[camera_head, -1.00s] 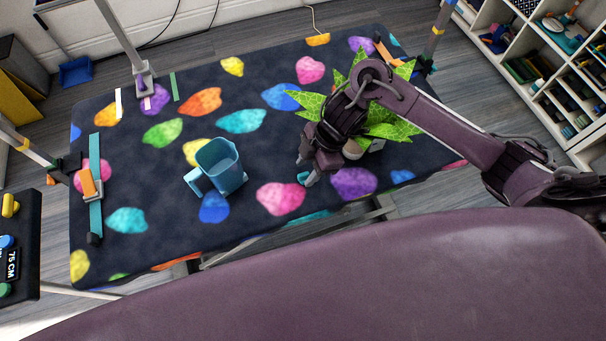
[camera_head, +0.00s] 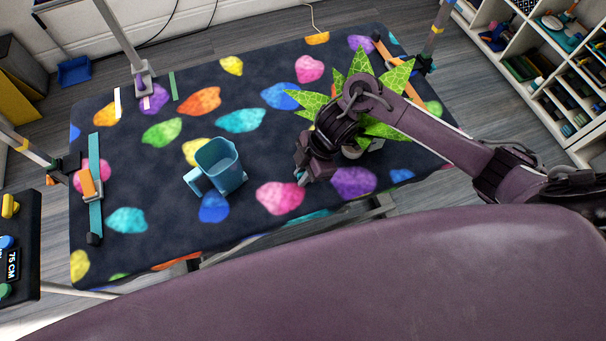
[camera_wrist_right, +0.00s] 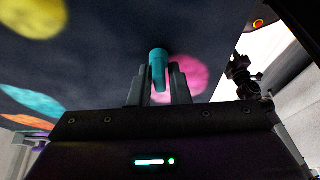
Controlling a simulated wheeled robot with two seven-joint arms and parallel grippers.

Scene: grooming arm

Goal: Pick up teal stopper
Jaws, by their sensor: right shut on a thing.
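The teal stopper (camera_wrist_right: 158,70) is a small teal cylinder. In the right wrist view it stands between the two fingers of my right gripper (camera_wrist_right: 158,85), which is shut on it. In the head view my right gripper (camera_head: 302,177) points down over the front right part of the grooming table, and only a small bit of teal shows at its fingertips. I cannot tell whether the stopper touches the table. My left gripper is in neither view.
The dark table (camera_head: 250,165) has a colourful spotted pattern. A teal jug (camera_head: 219,167) stands left of my right gripper. A spiky green plant (camera_head: 393,130) is just behind my right wrist. Posts rise at the table's ends. The table between jug and gripper is clear.

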